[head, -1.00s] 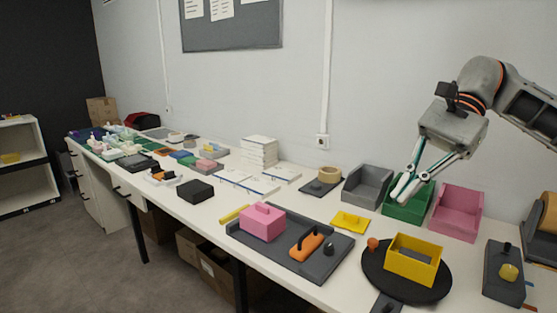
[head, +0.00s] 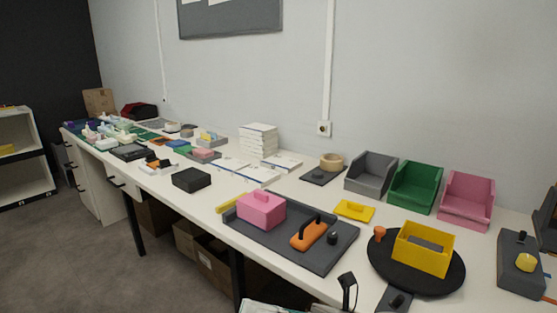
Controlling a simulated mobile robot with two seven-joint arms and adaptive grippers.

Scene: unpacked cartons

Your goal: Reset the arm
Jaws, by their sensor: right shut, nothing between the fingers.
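My left gripper is not in view.
The long white table (head: 160,192) carries a dark tray (head: 282,252) with a pink box (head: 261,210) and an orange-handled block (head: 309,235). A yellow bin (head: 423,251) stands on a black disc (head: 378,272). Grey, green and pink bins line the wall.

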